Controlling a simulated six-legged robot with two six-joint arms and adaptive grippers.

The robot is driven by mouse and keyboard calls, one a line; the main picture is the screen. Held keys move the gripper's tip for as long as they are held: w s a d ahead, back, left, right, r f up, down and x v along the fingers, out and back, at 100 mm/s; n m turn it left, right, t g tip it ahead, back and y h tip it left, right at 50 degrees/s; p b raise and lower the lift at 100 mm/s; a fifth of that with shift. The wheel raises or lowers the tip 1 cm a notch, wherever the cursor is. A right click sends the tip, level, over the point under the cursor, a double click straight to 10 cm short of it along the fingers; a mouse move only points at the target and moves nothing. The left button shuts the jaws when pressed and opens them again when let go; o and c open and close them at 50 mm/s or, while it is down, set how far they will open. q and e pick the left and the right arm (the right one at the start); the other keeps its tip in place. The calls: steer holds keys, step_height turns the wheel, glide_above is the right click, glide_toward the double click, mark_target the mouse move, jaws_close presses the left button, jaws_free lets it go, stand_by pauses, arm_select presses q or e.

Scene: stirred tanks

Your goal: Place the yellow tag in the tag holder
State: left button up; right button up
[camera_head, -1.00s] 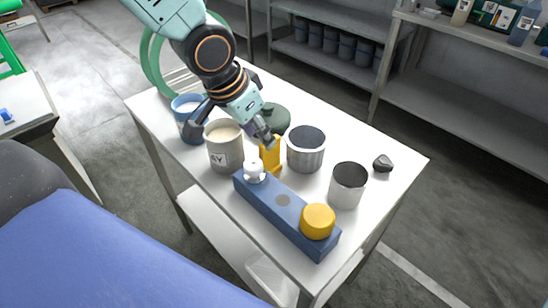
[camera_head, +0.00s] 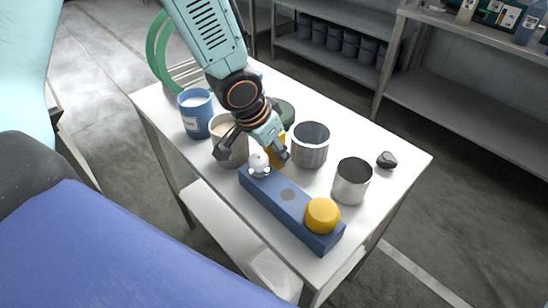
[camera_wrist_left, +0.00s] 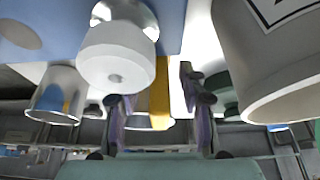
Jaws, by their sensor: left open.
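A long blue block (camera_head: 304,220) lies on the white table. It carries a yellow round piece (camera_head: 322,215) at its near right end, a dark round spot in the middle and a white knob (camera_head: 258,162) at its far left end. A yellow upright piece (camera_head: 281,149) stands just behind that end, partly hidden by my gripper; it also shows in the left wrist view (camera_wrist_left: 160,95). I cannot tell which yellow piece is the tag, or whether the block is its holder. My left gripper (camera_head: 252,153) is open, its fingers spread near the white knob. My right gripper is out of view.
A steel cup (camera_head: 352,181), a blue cup (camera_head: 195,115) and a dark stone (camera_head: 386,160) are farther off.

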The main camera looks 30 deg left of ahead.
arm_select(q)
steer(key=shift+d, duration=0.1)
jaws_close()
steer(key=shift+r, duration=0.15)
stand_by(0.5)
